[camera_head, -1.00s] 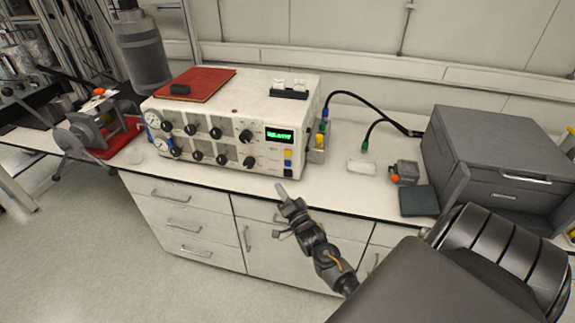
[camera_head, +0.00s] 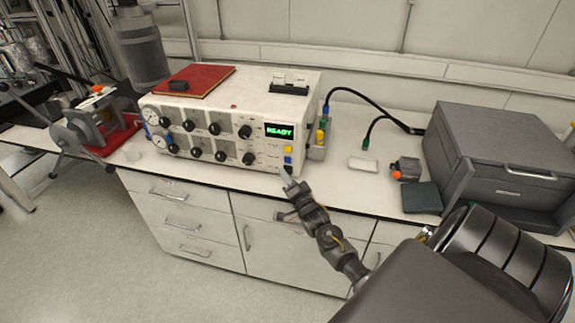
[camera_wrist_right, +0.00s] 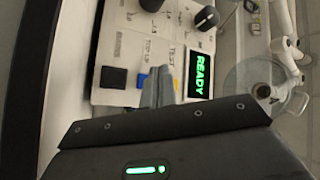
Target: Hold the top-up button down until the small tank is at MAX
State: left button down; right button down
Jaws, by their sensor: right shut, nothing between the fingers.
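A white control box (camera_head: 222,118) stands on the bench, its green display (camera_head: 279,131) reading READY. Right of its knobs, a yellow button (camera_head: 287,149) sits above a blue one (camera_head: 287,160). In the right wrist view a label like TOP UP lies beside the blue button (camera_wrist_right: 141,81); a black square (camera_wrist_right: 113,77) is next to it. My right gripper (camera_head: 286,177) is shut and empty, its tips close to the panel's lower right; the fingers (camera_wrist_right: 158,88) partly cover the yellow button. Contact cannot be told. I cannot identify the small tank or its level. My left gripper is out of view.
A red folder (camera_head: 197,80) lies on the box. A grey case (camera_head: 497,145) and dark pad (camera_head: 421,198) stand at right. A clear round vessel (camera_wrist_right: 258,85) shows in the right wrist view.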

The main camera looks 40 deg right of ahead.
aim_at(284, 159)
jog(key=shift+w+d+b, duration=0.25)
jog(key=shift+w+d, duration=0.25)
jog(key=shift+d, duration=0.15)
jog(key=shift+w+d+b, duration=0.25)
jog(key=shift+w+d, duration=0.2)
jog(key=shift+d, duration=0.2)
jog(key=shift+d, duration=0.1)
dwell(1.1)
jog(key=shift+w+d, duration=0.25)
jog(key=shift+w+d+b, duration=0.2)
jog(key=shift+d+b, duration=0.15)
dwell(0.8)
jog(key=shift+a, duration=0.1)
dwell(1.5)
jog(key=shift+s+a+p, duration=0.5)
jog(key=shift+a+p, duration=0.05)
jog(key=shift+a, duration=0.05)
